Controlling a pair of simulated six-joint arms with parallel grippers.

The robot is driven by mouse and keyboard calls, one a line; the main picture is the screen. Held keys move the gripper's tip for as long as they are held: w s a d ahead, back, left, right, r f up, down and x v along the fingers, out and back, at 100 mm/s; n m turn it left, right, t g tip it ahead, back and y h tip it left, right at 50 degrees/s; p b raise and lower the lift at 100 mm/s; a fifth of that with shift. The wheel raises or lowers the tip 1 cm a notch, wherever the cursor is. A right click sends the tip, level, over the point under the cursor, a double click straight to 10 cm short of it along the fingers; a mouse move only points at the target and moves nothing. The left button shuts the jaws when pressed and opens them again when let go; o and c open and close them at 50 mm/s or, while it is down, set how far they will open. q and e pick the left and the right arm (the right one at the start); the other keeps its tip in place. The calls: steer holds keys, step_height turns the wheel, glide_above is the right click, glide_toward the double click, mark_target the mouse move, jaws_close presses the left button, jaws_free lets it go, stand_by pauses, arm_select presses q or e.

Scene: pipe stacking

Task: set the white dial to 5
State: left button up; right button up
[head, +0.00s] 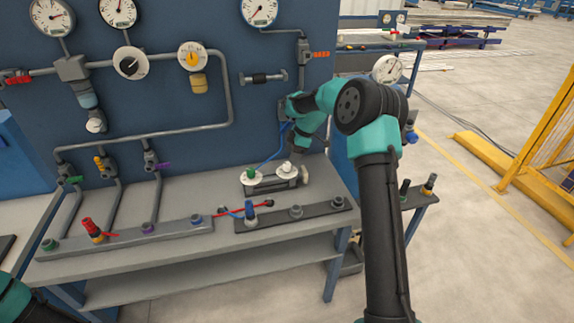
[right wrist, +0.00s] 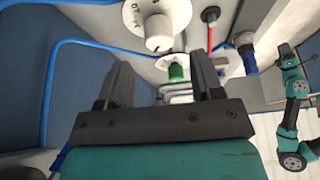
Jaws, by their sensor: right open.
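The white dial (head: 285,170) is a white disc with a white knob on a small block on the bench. It shows large at the top of the right wrist view (right wrist: 158,28), with dark marks around its rim, too cut off to read the setting. My right gripper (head: 293,158) is just behind and above the white dial in the head view, its fingers mostly hidden. In the right wrist view its two fingers (right wrist: 162,72) are apart with nothing held between them, and the dial's knob lies beyond their tips. My left gripper is out of view.
A dial with a green knob (head: 252,177) is beside the white dial on the same block. A blue valve with a red handle (head: 250,212) stands in front. The blue wall panel (head: 235,110) with gauges and pipes rises behind. Bare bench (head: 190,195) lies to the left.

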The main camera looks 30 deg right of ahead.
mark_target(287, 164)
steer(key=x, duration=0.5)
steer(key=shift+a+f, duration=0.1)
steer(key=shift+f, duration=0.2)
steer(key=c, duration=0.9)
